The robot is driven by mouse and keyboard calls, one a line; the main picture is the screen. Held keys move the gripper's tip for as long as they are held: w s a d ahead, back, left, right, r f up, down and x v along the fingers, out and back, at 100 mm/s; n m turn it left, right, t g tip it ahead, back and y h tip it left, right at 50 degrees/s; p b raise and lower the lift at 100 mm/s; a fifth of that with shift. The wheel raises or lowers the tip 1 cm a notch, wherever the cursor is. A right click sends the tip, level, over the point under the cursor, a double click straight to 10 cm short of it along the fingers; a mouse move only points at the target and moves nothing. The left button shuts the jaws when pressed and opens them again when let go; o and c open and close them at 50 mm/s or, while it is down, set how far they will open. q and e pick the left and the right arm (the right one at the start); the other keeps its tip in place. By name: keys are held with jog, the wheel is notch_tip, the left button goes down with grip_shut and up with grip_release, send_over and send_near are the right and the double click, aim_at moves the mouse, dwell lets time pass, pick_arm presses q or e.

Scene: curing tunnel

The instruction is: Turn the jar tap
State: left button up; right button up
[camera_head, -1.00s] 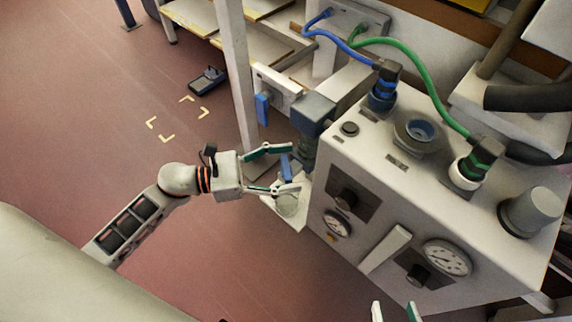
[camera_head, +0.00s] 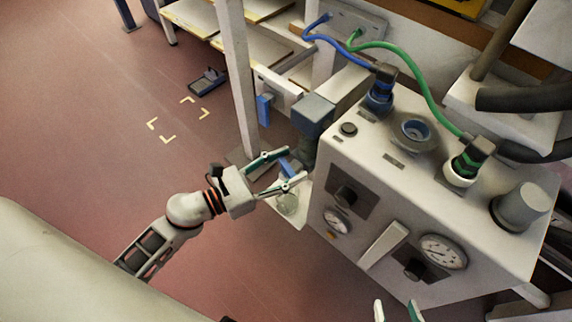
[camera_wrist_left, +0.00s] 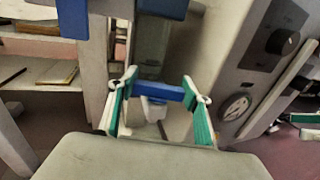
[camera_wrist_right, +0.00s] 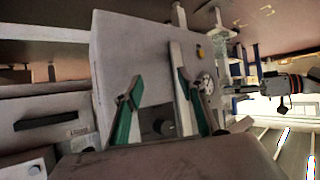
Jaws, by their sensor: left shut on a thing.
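The blue tap handle (camera_head: 286,167) sits below the grey-blue block (camera_head: 312,114) beside the white machine. A clear, jar-like vessel (camera_head: 289,204) is under it on a small pale shelf. My left gripper (camera_head: 294,165) has its green-padded fingers at both ends of the blue handle. In the left wrist view the handle (camera_wrist_left: 163,92) spans the space between the fingers, and a pale part (camera_wrist_left: 153,112) shows below it. My right gripper (camera_head: 396,311) is at the bottom edge of the head view. In the right wrist view its fingers (camera_wrist_right: 160,76) are spread and empty.
The white machine (camera_head: 400,185) with gauges, knobs and a pale handle stands right of the tap. Blue (camera_head: 340,43) and green (camera_head: 415,72) hoses run above it. A pale post (camera_head: 234,75) stands behind the left gripper. The floor at left is largely clear.

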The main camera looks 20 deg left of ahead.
pick_arm(q)
jog(key=shift+n+t+y, duration=0.6)
jog(key=shift+n+y, duration=0.2)
jog(key=shift+y, duration=0.1)
jog(key=shift+n+t+y, duration=0.4)
jog(key=shift+n+y, duration=0.1)
jog(key=shift+y, duration=0.3)
jog(key=shift+n+t+y+b, duration=0.3)
jog(key=shift+n+y+b, duration=0.1)
jog(key=shift+y, duration=0.2)
pick_arm(e)
jog(key=shift+w+a+r, duration=0.3)
jog(key=shift+w+r, duration=0.05)
jog(key=shift+r, duration=0.15)
pick_arm(q)
jog(key=o, duration=1.1)
pick_arm(e)
jog(key=shift+f, duration=0.1)
